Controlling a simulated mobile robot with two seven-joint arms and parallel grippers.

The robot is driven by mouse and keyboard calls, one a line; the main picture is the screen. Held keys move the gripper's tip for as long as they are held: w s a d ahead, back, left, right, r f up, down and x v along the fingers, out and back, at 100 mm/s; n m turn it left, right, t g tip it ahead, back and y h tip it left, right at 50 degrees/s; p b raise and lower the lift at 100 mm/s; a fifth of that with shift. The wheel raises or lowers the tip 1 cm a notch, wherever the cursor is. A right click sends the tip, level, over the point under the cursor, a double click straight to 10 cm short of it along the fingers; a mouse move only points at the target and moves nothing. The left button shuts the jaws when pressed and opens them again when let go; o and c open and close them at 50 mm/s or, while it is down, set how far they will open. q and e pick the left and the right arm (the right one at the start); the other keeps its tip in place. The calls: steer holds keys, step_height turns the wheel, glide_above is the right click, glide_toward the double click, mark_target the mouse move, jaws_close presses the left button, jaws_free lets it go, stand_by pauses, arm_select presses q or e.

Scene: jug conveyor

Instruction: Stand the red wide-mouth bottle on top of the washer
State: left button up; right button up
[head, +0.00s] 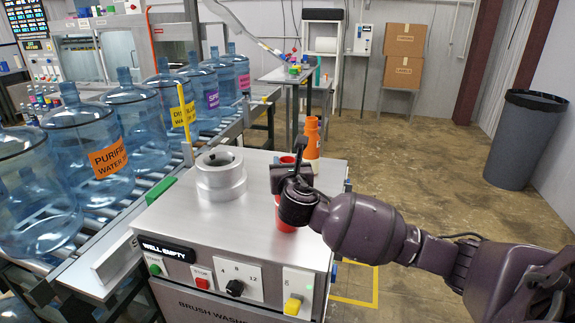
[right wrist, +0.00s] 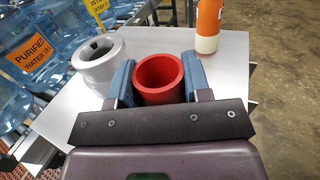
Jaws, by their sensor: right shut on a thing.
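The red wide-mouth bottle (head: 286,221) is at the right part of the washer top (head: 165,222). My right gripper (head: 290,178) is shut on it, with one finger on each side in the right wrist view (right wrist: 160,80). The bottle's open mouth (right wrist: 159,72) faces up and it looks upright. The gripper hides its middle in the head view. I cannot tell whether its base touches the washer top. A round grey metal well (head: 221,178) stands to the left of the bottle, apart from it. My left gripper is not in view.
An orange bottle with white parts (head: 312,143) stands near the washer's back right corner, behind my gripper. Large blue water jugs (head: 92,150) line the roller conveyor on the left. The washer's front carries buttons and knobs (head: 234,287). Its front left top is clear.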

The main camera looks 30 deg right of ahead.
steer(key=shift+f, duration=0.1)
steer(key=o, duration=1.2)
steer(key=shift+s+a, duration=0.1)
steer(key=shift+s, duration=0.05)
steer(key=v, duration=1.1)
steer(key=shift+s+a, duration=0.15)
steer(key=shift+s, duration=0.15)
